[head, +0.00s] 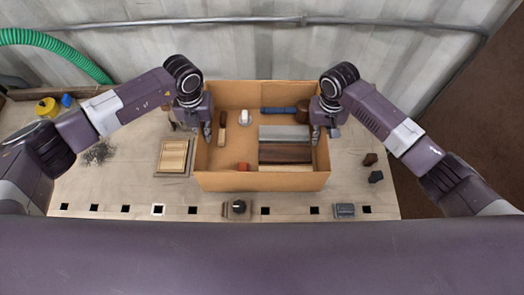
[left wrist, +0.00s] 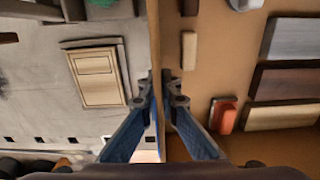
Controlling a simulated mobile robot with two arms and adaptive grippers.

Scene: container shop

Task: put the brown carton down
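The open brown carton (head: 260,181) is in the middle of the head view, over the workbench; I cannot tell whether its base touches the bench. My left gripper (head: 208,130) is at its left wall, and my right gripper (head: 325,132) is at its right wall. In the left wrist view, my left gripper's blue fingers (left wrist: 158,90) lie on both sides of the carton wall (left wrist: 154,40), closed against it. My right gripper's fingers straddle the right wall and look closed on it. Inside lie grey and brown blocks, a blue tool, a wood-handled tool and a small orange-red piece.
The workbench (head: 110,180) has a framed wooden panel (head: 173,156) just left of the carton. A black knob (head: 239,206) and a grey block (head: 344,210) are at the front edge. Two dark pieces (head: 373,168) lie to the right. Steel wool (head: 98,153) and a yellow item (head: 47,107) are left.

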